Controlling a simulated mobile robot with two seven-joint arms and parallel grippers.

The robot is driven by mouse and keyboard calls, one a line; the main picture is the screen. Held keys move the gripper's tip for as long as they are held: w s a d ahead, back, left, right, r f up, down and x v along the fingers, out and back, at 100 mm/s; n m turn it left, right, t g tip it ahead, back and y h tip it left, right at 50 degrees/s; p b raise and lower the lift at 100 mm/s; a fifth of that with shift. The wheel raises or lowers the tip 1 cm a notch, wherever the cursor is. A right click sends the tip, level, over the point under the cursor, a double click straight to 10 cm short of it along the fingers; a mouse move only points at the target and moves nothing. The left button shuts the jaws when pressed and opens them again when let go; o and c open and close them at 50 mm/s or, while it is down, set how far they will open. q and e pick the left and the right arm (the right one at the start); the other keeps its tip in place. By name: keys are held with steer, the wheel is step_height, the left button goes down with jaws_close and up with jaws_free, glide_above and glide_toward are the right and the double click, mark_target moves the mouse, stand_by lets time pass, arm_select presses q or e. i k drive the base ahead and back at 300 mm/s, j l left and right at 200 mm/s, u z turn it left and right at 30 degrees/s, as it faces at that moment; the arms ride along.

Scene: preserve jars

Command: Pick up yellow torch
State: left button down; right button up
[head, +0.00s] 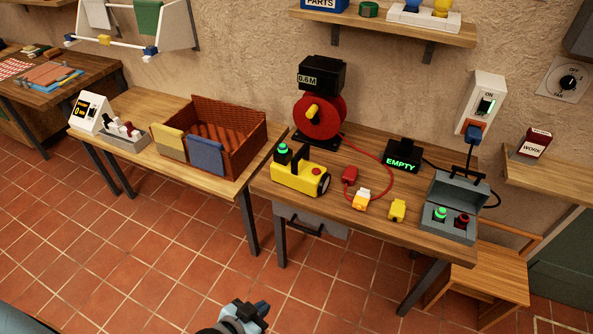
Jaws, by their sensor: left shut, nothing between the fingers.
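The yellow torch (296,177) lies on the wooden table (345,214), near its left front part. It has a yellow body, a dark lens end facing right, a black handle on top and a green knob or light at the upper left. My left gripper (262,308) is at the bottom of the head view, in front of the table and apart from the torch. It is shut and empty. My right gripper is not in view.
A red reel (319,117), a grey box (452,205), an "EMPTY" display (402,157) and small yellow pieces (397,210) share the table. A red cable runs beside the torch. A brown crate (234,116) stands on the left table. The tiled floor in front is clear.

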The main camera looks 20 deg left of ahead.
mark_target(294, 172)
steer(key=i+l, duration=0.1)
steer(key=i, duration=0.4)
steer(key=i+l+u, duration=0.1)
steer(key=i, duration=0.35)
